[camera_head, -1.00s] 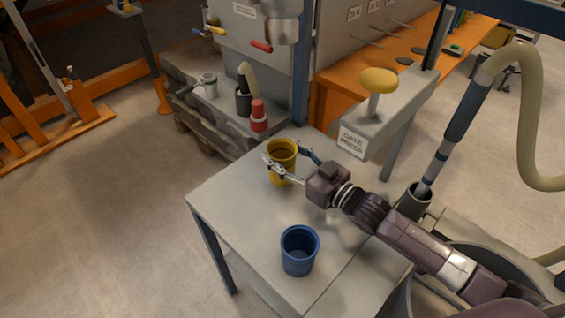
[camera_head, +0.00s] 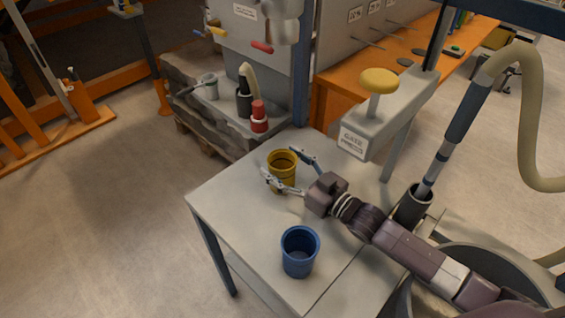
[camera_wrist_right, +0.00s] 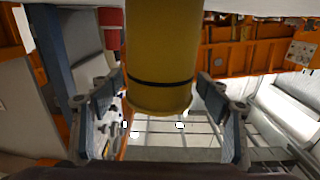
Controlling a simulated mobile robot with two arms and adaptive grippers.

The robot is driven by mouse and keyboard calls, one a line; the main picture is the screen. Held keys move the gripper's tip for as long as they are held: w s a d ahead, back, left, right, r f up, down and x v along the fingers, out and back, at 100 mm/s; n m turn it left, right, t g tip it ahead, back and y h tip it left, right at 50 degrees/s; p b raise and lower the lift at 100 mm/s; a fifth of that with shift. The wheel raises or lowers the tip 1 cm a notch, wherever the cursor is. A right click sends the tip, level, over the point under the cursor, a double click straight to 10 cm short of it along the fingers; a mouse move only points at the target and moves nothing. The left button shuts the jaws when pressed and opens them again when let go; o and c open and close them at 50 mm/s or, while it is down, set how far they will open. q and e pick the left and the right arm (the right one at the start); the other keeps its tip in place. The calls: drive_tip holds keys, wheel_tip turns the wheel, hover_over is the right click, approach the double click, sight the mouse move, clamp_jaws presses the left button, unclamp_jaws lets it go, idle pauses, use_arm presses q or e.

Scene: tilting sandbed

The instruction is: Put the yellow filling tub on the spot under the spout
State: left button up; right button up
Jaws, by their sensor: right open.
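The yellow filling tub (camera_head: 283,172) stands upright at the far side of the grey table, with a dark band around it. My right gripper (camera_head: 281,164) is open, with one finger on each side of the tub. In the right wrist view the tub (camera_wrist_right: 162,55) fills the middle between the spread fingers (camera_wrist_right: 158,98), with a gap visible beside its lower part. My left gripper is not in view.
A blue tub (camera_head: 299,252) stands near the table's front edge (camera_head: 250,268). The gate press post with its yellow knob (camera_head: 379,80) rises behind my right arm. The table's left part is clear.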

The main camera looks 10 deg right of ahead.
drive_tip(key=shift+r, duration=0.1)
drive_tip(key=shift+s+d, duration=0.1)
drive_tip(key=v, duration=1)
drive_tip(key=shift+b, duration=0.4)
drive_tip(key=shift+v, duration=0.9)
